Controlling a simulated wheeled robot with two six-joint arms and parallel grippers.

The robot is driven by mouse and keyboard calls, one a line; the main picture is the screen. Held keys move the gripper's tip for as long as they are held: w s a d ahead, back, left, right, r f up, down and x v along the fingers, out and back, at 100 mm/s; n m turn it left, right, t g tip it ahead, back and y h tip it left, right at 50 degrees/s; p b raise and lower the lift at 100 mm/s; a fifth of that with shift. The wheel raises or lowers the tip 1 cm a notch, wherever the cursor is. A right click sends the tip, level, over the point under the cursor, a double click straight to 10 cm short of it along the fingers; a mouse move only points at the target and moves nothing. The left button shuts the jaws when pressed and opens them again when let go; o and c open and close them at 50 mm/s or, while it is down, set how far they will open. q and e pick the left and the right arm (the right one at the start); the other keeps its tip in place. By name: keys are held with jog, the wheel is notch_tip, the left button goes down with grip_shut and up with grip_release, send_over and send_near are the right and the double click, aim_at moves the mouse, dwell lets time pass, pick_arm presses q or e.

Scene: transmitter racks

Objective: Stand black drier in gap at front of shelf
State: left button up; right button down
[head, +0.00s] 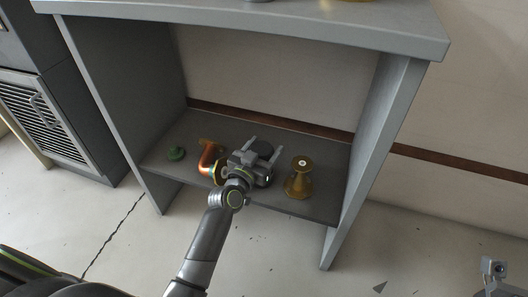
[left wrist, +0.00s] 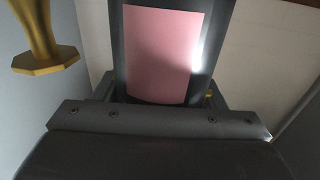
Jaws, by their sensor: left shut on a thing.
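The black drier (head: 262,149) shows as a dark round top between the fingers of my left gripper (head: 264,151), over the lower shelf's front part. In the left wrist view the drier (left wrist: 117,50) is a dark body with a pink label, held between the jaws. My left gripper is shut on it. The gripper hides the drier's lower part, so I cannot tell whether it touches the shelf (head: 308,205). The drier is between a copper elbow (head: 208,158) on the left and a brass spool-shaped piece (head: 299,180) on the right. My right gripper (head: 494,268) is partly in view at the lower right corner; its jaws are unclear.
A green knobbed piece (head: 176,153) lies at the shelf's left. The brass piece also shows in the left wrist view (left wrist: 42,40). Grey side panels (head: 372,150) and an upper board (head: 300,28) frame the shelf. A vented grey cabinet (head: 60,130) stands left.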

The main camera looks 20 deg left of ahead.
pick_arm(q)
jog(key=o, duration=1.7)
